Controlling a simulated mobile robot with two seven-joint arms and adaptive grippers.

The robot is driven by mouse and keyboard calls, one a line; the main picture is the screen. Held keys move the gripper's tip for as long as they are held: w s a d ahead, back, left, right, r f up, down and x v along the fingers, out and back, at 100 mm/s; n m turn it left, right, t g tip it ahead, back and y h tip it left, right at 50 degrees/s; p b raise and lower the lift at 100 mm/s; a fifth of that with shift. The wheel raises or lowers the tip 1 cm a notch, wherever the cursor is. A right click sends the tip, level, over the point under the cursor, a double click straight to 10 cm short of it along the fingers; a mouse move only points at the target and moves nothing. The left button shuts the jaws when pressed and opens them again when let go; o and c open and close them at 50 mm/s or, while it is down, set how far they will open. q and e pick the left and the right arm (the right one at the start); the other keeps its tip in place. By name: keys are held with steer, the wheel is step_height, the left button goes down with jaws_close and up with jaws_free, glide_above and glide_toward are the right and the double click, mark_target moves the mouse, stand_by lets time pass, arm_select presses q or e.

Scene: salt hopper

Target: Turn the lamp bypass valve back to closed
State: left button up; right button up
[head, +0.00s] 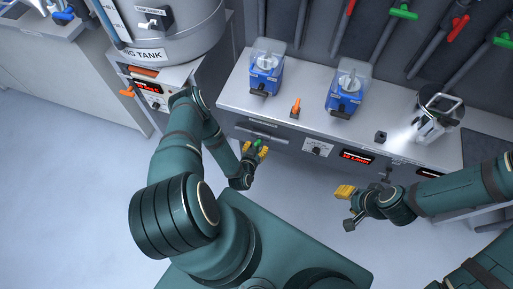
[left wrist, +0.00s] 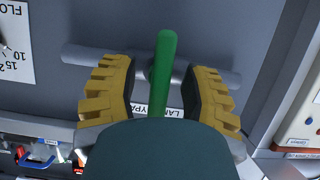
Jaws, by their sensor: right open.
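The lamp bypass valve has a green lever (left wrist: 163,72), with a partly hidden label below it. In the left wrist view the lever stands upright, crossing a grey horizontal pipe (left wrist: 85,56). My left gripper (left wrist: 161,100) is open with its yellow-padded fingers on either side of the lever, a gap showing on both sides. The lower lever is hidden behind the gripper body. In the head view the green lever (head: 257,143) shows between the fingers of my left gripper (head: 256,151), in front of the bench. My right gripper (head: 345,193) is open and empty, before the bench front.
The bench (head: 228,95) carries two blue devices (head: 266,70) (head: 346,91), an orange lever (head: 296,107), a small black block (head: 380,137) and a lit lamp (head: 434,120). A large grey tank (head: 170,45) stands at the left. Open floor (head: 60,190) lies at the lower left.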

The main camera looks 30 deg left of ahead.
arm_select(q)
steer(key=shift+s, duration=0.15)
steer(key=v, duration=1.2)
steer(key=w+d+r+m+g+h, duration=0.1)
steer(key=w+d+r+g+h, duration=0.4)
steer(key=w+d+r, duration=0.15)
steer(key=s+d+r+g+h, duration=0.1)
steer(key=s+d+r+g, duration=0.4)
steer(key=d+r, duration=0.3)
step_height(320, 180, up, 3)
steer(key=shift+d+r+g+h, duration=0.1)
steer(key=shift+d+g+h, duration=0.25)
steer(key=shift+g, duration=0.35)
